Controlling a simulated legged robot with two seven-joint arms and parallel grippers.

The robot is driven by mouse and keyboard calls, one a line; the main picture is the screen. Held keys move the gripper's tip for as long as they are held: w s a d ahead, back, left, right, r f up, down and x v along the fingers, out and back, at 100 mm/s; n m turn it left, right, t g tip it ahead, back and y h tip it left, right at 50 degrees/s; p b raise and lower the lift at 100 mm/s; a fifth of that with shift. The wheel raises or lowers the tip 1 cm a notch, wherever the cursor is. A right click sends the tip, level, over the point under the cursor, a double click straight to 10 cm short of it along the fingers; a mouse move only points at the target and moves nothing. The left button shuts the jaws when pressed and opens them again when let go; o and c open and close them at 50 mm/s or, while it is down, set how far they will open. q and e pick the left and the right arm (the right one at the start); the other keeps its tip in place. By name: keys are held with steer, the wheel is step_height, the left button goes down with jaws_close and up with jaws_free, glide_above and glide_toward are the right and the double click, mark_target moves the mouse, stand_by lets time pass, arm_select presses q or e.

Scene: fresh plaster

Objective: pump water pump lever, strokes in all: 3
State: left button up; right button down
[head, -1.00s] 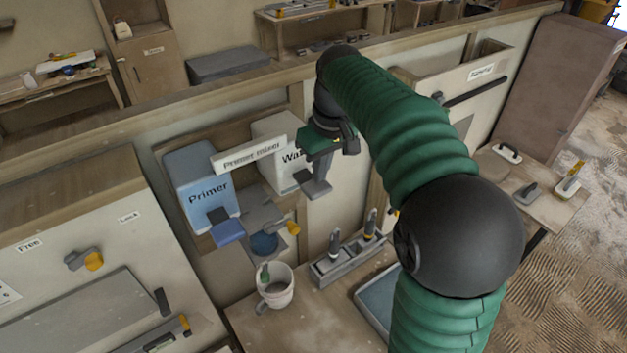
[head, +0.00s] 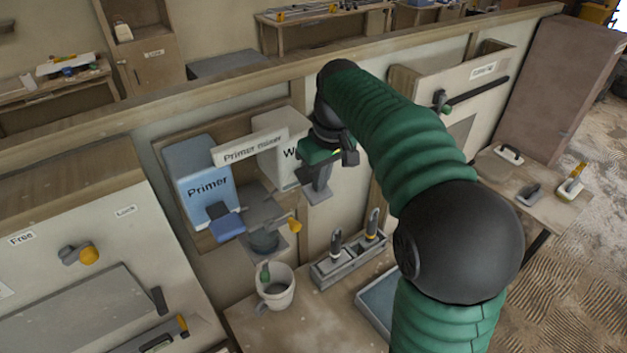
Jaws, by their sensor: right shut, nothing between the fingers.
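The water tank (head: 283,158) is a pale box on the wall panel at the right end of the "Primer mixer" sign (head: 250,148); my right arm hides part of its label. A grey paddle-like piece (head: 318,196), which looks like the water pump lever, shows at the lower front of the tank. My right gripper (head: 319,178) is shut, pointing down at this piece with nothing between its fingers. It appears to touch or nearly touch it; I cannot tell which. My left gripper is not in view.
The blue primer tank (head: 203,175) with its blue lever (head: 227,226) is to the left. A white mug (head: 275,288) stands on the bench below the mixer. A grey tool holder (head: 350,262) and a blue tray (head: 376,305) lie to its right.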

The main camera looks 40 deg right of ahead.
steer(key=shift+w+p+v, duration=0.2)
steer(key=shift+p+v, duration=0.85)
steer(key=shift+p, duration=0.05)
steer(key=shift+w+p+v, duration=0.25)
steer(key=shift+p+v, duration=0.75)
steer(key=shift+p, duration=0.1)
steer(key=shift+f, duration=0.1)
steer(key=shift+s+b+x, duration=0.2)
steer(key=shift+b+x, duration=0.6)
steer(key=shift+x, duration=0.15)
steer(key=shift+s+b+x, duration=0.2)
steer(key=shift+b+x, duration=0.6)
steer(key=shift+x, duration=0.15)
steer(key=p+v, duration=0.4)
steer(key=shift+w, duration=0.4)
steer(key=shift+f, duration=0.15)
